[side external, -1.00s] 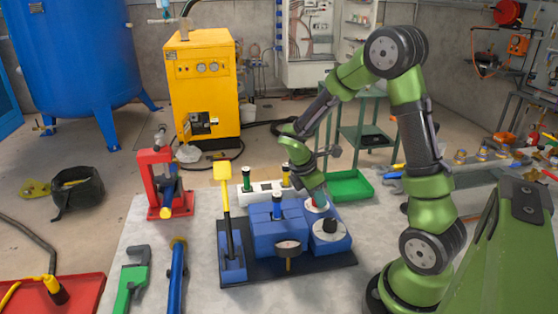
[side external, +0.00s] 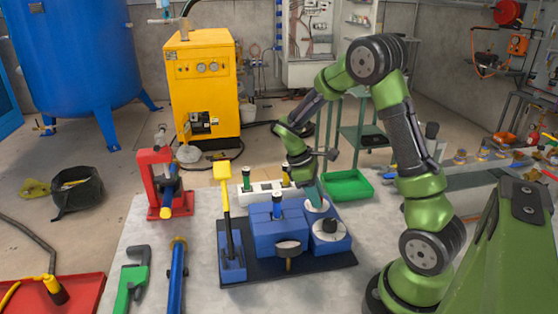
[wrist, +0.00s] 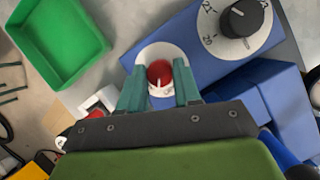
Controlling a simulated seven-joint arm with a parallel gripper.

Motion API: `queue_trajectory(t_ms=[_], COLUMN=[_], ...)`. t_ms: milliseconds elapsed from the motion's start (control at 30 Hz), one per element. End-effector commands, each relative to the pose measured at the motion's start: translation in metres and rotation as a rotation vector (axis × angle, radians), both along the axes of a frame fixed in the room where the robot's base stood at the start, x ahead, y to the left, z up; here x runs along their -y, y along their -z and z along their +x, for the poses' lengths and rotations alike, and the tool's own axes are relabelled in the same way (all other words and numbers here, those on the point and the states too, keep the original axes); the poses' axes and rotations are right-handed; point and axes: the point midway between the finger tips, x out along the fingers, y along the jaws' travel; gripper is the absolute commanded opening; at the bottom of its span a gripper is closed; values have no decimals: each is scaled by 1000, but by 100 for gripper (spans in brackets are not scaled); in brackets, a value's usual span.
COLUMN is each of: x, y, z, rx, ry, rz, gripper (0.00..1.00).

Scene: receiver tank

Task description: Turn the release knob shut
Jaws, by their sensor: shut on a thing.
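The release knob (wrist: 160,73) is a small red knob with a white mark, on a round white dial plate (wrist: 158,56) set on a blue block. My gripper (wrist: 160,82) has its two teal fingers on either side of the knob, shut on it. In the side external view my gripper (side external: 316,196) reaches down to the right rear of the blue unit (side external: 262,232), and its fingers hide the knob. A black knob on a numbered white dial (wrist: 239,18) sits beside it.
A yellow-handled lever (side external: 225,190) stands at the unit's left and a gauge (side external: 288,247) at its front. A green tray (side external: 348,186) lies behind. A red clamp stand (side external: 167,190) and green wrench (side external: 132,280) are at left on the pale table.

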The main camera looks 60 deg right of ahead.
Motion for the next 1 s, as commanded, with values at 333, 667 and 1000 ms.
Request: queue_trajectory(t_ms=[333,667,1000], x=[3,6,7], y=[-1,-1,-1], z=[2,2,1], rx=[4,5,5], ry=[333,636,858], rz=[-3,-3,-3], gripper=[2,2,2])
